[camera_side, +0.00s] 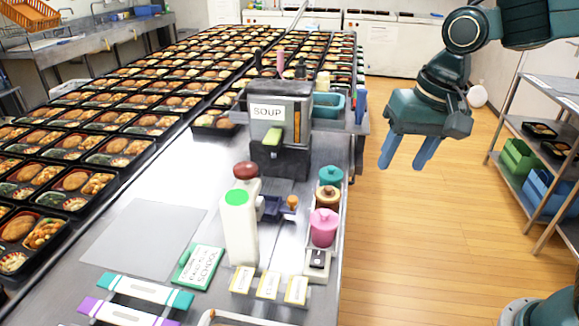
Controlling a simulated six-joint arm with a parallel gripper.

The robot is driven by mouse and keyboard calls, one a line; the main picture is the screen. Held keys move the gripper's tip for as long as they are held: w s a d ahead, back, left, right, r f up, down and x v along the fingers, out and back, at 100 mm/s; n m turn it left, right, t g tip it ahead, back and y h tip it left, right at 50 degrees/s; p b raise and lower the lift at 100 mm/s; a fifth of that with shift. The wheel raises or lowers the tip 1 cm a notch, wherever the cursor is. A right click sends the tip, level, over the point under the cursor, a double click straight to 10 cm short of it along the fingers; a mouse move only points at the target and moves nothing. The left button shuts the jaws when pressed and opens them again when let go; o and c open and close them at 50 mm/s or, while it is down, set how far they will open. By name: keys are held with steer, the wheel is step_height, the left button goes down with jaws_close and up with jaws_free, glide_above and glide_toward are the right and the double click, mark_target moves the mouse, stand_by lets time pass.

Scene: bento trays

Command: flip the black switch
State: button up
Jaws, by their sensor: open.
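A small white switch box with a black switch (317,258) on its top sits near the right edge of the steel counter, just in front of a pink lidded pot. Whether the switch is on or off is too small to tell. My gripper (403,163) is open and empty, with its two blue fingers pointing down. It hangs in the air to the right of the counter, in the picture over the wooden floor, well above and apart from the switch.
The pink pot (323,228), a brown pot (327,196) and a teal pot (331,175) line the counter edge behind the switch. Labelled cards (268,286) stand left of it, with a green-capped white bottle (239,230) behind. A soup machine (279,135) stands farther back.

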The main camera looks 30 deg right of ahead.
mark_target(319, 252)
steer(key=w+a+f+m+g, duration=0.2)
steer(key=w+a+f+m, duration=0.1)
steer(key=w+a+f, duration=0.4)
steer(key=a+f, duration=0.1)
steer(key=a, duration=0.2)
steer(key=shift+w+f+m+h, duration=0.15)
steer(key=shift+w+m+h, duration=0.15)
steer(key=shift+m, duration=0.1)
steer(key=shift+f, duration=0.15)
step_height(319, 252, down, 14)
steer(key=shift+r, duration=0.25)
